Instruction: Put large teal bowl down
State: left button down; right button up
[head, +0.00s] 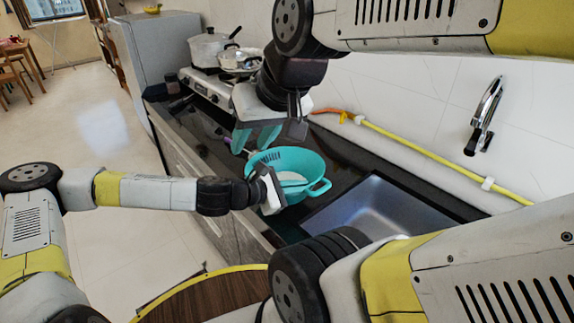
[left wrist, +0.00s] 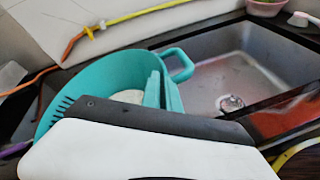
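The large teal bowl (head: 300,162) has slots in its wall and a loop handle at the right. It is at the counter beside the sink; I cannot tell whether it touches the counter. Something pale shows inside it. My left gripper (head: 278,190) is at the bowl's near side, its fingers hidden in the head view. In the left wrist view its teal fingers (left wrist: 163,92) are close together on either side of the bowl's rim (left wrist: 105,75), near the handle. My right gripper (head: 256,138) hangs behind the bowl, its teal fingers apart and empty.
The metal sink (head: 375,215) lies right of the bowl, with a tap (head: 484,115) on the wall behind. A yellow hose (head: 430,155) runs along the wall. Pots (head: 212,45) stand on the stove at the back. A round wooden table (head: 215,298) is near me.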

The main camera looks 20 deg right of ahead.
pick_arm(q)
jog(key=w+a+n+t, duration=0.1)
jog(key=w+a, duration=0.1)
jog(key=w+a+n+t+y, duration=0.1)
jog(key=w+a, duration=0.2)
jog(key=w+a+n+t, duration=0.1)
jog(key=w+a+t, duration=0.1)
jog(key=a, duration=0.1)
jog(key=shift+w+a+f+n+y, duration=0.2)
jog(key=shift+w+f+n+y, duration=0.1)
jog(key=shift+w+f, duration=0.1)
jog(key=w+a+n+t+y, duration=0.2)
jog(key=w+a+n+y, duration=0.2)
jog(key=a, duration=0.8)
jog(key=w+a+n+t+y, duration=0.3)
jog(key=w+a+n+y, duration=0.1)
jog(key=a, duration=0.7)
jog(key=w+a+n+t+y, duration=0.3)
jog(key=w+a+n+y, duration=0.1)
jog(key=a, duration=0.8)
jog(key=shift+w+a+n, duration=0.2)
jog(key=shift+a+n, duration=0.1)
jog(key=shift+f, duration=0.15)
